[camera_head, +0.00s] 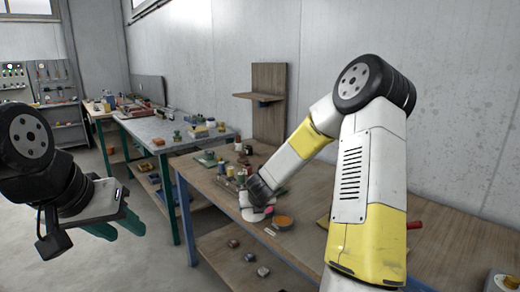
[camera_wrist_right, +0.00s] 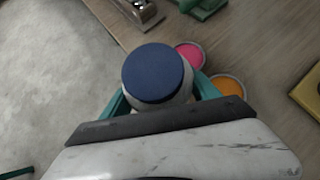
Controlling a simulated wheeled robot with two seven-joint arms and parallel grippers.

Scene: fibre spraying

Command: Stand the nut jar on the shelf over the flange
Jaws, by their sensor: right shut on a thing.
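A jar with a dark blue lid (camera_wrist_right: 153,73) and a pale body sits between the teal fingers of my right gripper (camera_wrist_right: 160,98) in the right wrist view. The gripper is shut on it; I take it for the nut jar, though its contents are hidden. In the head view my right gripper (camera_head: 256,212) is low over the front edge of the wooden workbench (camera_head: 330,225), mostly hidden by its wrist. A small wooden shelf (camera_head: 258,97) on an upright board stands behind the bench. I cannot make out the flange. My left gripper (camera_head: 118,225) hangs empty at the left, teal fingers apart.
Pink (camera_wrist_right: 190,54) and orange (camera_wrist_right: 228,86) round tubs stand beside the held jar. A metal block (camera_wrist_right: 137,10) and a green part (camera_wrist_right: 205,8) lie beyond it. Several small items crowd the bench below the shelf. A grey-topped table (camera_head: 170,128) stands further left.

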